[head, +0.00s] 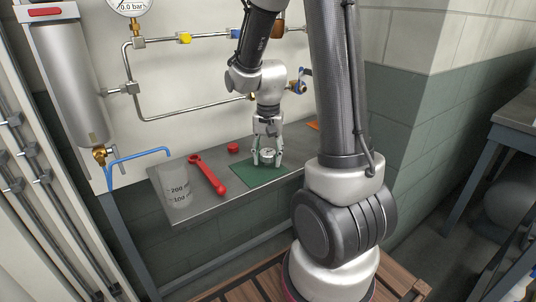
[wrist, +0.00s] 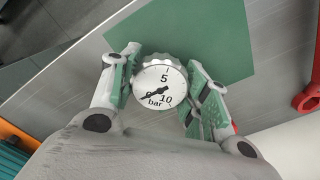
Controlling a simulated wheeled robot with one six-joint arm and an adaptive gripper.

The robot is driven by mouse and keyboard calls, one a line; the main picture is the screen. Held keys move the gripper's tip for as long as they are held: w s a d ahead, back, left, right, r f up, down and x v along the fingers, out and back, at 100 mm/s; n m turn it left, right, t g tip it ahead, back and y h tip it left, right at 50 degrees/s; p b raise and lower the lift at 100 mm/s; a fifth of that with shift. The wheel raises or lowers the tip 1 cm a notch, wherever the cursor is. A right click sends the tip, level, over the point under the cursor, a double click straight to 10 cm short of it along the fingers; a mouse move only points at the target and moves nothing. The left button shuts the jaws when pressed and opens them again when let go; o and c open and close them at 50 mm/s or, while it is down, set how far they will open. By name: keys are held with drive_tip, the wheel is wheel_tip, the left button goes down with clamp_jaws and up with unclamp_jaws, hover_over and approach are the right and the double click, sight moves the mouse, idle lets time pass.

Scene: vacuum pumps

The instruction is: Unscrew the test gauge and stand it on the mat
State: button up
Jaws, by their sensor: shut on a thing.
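The test gauge (wrist: 159,84) has a white dial marked 5, 10 and bar, with a knurled grey rim. It sits between the green-padded fingers of my gripper (wrist: 157,88), which is shut on it, dial facing the wrist camera. In the head view my gripper (head: 267,158) points down with the gauge (head: 268,153) at its fingertips, low over the green mat (head: 258,174). In the wrist view the gauge overlaps an edge of the mat (wrist: 220,35). I cannot tell whether its underside touches the mat or the bench.
On the metal bench (head: 235,205) lie a red wrench (head: 208,173) and a red cap (head: 233,147). A clear beaker (head: 176,188) stands at the left end. Pipes with valves and a 0.0 bar gauge (head: 130,4) are on the wall behind. An orange item (head: 313,125) lies at the right.

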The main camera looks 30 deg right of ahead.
drive_tip(key=shift+f, duration=0.2)
drive_tip(key=o, duration=1.2)
wheel_tip(320, 180, up, 12)
drive_tip(key=shift+f, duration=0.1)
clamp_jaws()
idle(0.3)
idle(0.4)
